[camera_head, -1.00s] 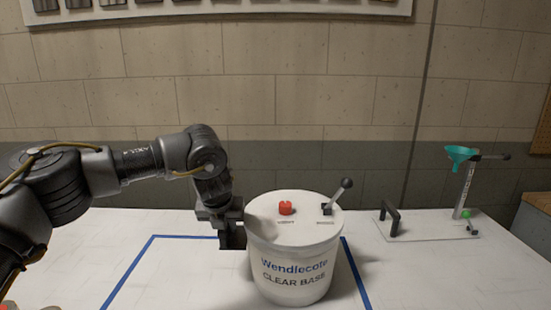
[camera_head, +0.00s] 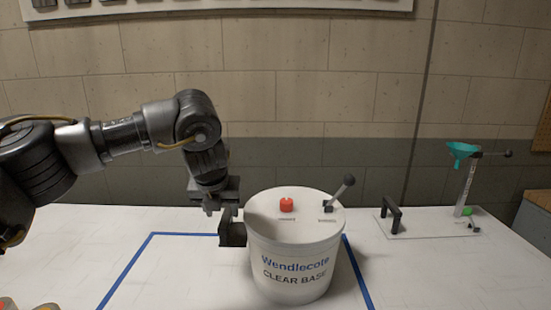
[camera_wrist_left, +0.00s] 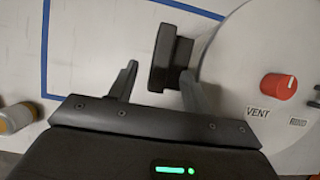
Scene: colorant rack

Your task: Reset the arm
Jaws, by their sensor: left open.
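My left gripper (camera_head: 212,207) hangs from its arm at the left side of the white bucket (camera_head: 296,262), which is labelled "Wendlecote CLEAR BASE". Its jaws are open and empty. A black side handle (camera_head: 233,232) sticks out from the bucket's left side, just below and right of the gripper. In the left wrist view, the two fingers (camera_wrist_left: 160,82) are spread, with the handle (camera_wrist_left: 163,60) showing between and beyond them. The lid bears a red vent knob (camera_head: 287,204) and a lever with a dark ball end (camera_head: 348,181). My right gripper is not in view.
Blue tape (camera_head: 130,268) outlines an area around the bucket on the white table (camera_head: 70,235). A stand with a teal funnel (camera_head: 461,152) and a plate with a black handle (camera_head: 391,214) are at the right. A yellow-and-grey container (camera_wrist_left: 15,118) shows in the left wrist view.

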